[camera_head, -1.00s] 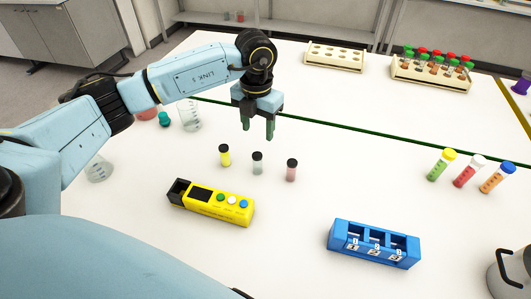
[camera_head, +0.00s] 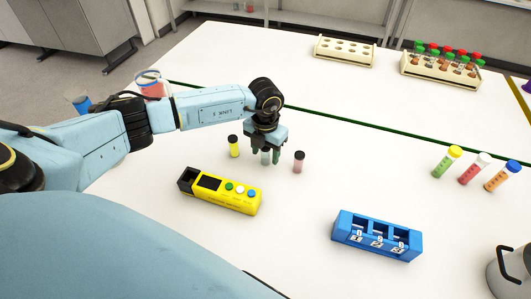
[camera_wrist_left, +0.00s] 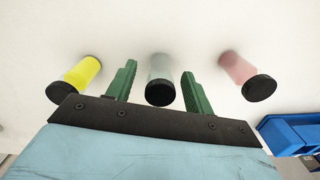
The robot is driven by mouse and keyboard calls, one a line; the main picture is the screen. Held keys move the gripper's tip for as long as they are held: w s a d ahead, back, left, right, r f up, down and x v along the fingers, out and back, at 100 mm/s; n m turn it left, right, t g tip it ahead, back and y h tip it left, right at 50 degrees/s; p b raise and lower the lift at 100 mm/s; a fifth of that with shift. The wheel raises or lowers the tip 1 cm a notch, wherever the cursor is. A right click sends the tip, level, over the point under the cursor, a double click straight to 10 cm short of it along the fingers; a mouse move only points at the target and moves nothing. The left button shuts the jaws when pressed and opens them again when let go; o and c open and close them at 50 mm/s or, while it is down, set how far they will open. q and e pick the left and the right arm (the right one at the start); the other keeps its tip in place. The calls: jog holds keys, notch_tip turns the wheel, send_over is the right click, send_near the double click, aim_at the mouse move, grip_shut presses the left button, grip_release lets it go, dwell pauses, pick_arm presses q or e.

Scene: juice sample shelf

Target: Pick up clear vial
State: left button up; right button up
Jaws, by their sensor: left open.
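The clear vial (camera_head: 265,156) has a black cap and stands upright on the white table, between the yellow vial (camera_head: 234,147) and the pink vial (camera_head: 298,163). My left gripper (camera_head: 265,153) is open, its green fingers on either side of the clear vial. In the left wrist view the clear vial (camera_wrist_left: 161,75) stands between the two fingers (camera_wrist_left: 158,88), with visible gaps on both sides. The yellow vial (camera_wrist_left: 80,76) and pink vial (camera_wrist_left: 242,74) lie outside the fingers there. My right gripper is not in view.
A yellow device (camera_head: 220,195) with buttons lies in front of the vials. A blue numbered rack (camera_head: 340,232) stands front right. Several capped tubes (camera_head: 447,162) stand at the right. Two racks, one empty (camera_head: 345,54) and one filled (camera_head: 440,70), are at the back.

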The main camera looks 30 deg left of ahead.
pick_arm(q)
jog(key=c, duration=1.1)
jog(key=shift+o, duration=0.2)
jog(key=shift+r, duration=0.1)
